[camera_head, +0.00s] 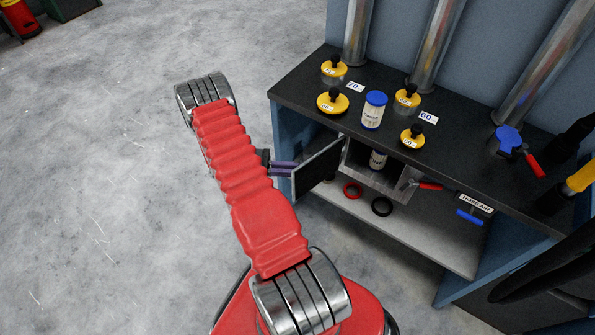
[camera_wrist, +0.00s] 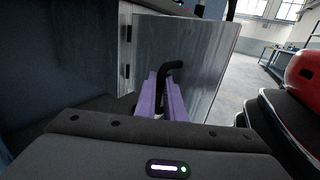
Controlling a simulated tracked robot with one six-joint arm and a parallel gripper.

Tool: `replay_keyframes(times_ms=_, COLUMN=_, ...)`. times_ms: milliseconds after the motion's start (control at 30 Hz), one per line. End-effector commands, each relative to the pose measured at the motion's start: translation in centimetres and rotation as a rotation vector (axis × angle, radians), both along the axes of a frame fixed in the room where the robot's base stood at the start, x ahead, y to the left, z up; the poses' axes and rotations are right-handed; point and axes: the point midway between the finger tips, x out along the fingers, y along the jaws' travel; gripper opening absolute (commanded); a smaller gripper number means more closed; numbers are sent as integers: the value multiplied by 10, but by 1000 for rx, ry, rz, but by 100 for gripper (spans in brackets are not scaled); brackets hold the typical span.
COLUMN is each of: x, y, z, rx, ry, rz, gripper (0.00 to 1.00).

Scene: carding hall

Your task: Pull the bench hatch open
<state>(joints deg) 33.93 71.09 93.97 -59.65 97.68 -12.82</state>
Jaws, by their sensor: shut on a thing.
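The bench hatch (camera_head: 319,166) is a grey metal door under the worktop. It stands swung out from the open compartment (camera_head: 372,182), whose inside shows. In the wrist view the hatch (camera_wrist: 207,55) fills the middle, with hinges at its left edge. Its black bent handle (camera_wrist: 171,66) sticks out towards me. My gripper (camera_head: 283,168) is at the outer face of the hatch. In the wrist view its purple fingers (camera_wrist: 162,97) are shut on the handle. The handle is hidden in the head view.
A jar (camera_head: 378,159) stands in the compartment. The dark worktop (camera_head: 300,92) bears a blue-lidded jar (camera_head: 373,111) and several yellow-topped weights. Red and black rings (camera_head: 382,206) lie on the lower shelf. A red-handled valve (camera_head: 427,186) is right of the compartment. The floor (camera_head: 110,190) at left is clear.

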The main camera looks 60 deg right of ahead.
Motion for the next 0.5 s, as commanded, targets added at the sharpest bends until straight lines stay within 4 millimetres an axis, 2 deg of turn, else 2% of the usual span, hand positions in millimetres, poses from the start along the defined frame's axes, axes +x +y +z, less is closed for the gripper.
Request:
replay_keyframes(times_ms=33, x=1, y=2, z=0, rx=1, ry=0, rz=-2, gripper=10)
replay_keyframes(times_ms=300, x=-2, y=0, z=0, rx=1, ry=0, rz=-7, gripper=28)
replay_keyframes(times_ms=500, x=-3, y=0, z=0, rx=1, ry=0, rz=-9, gripper=28)
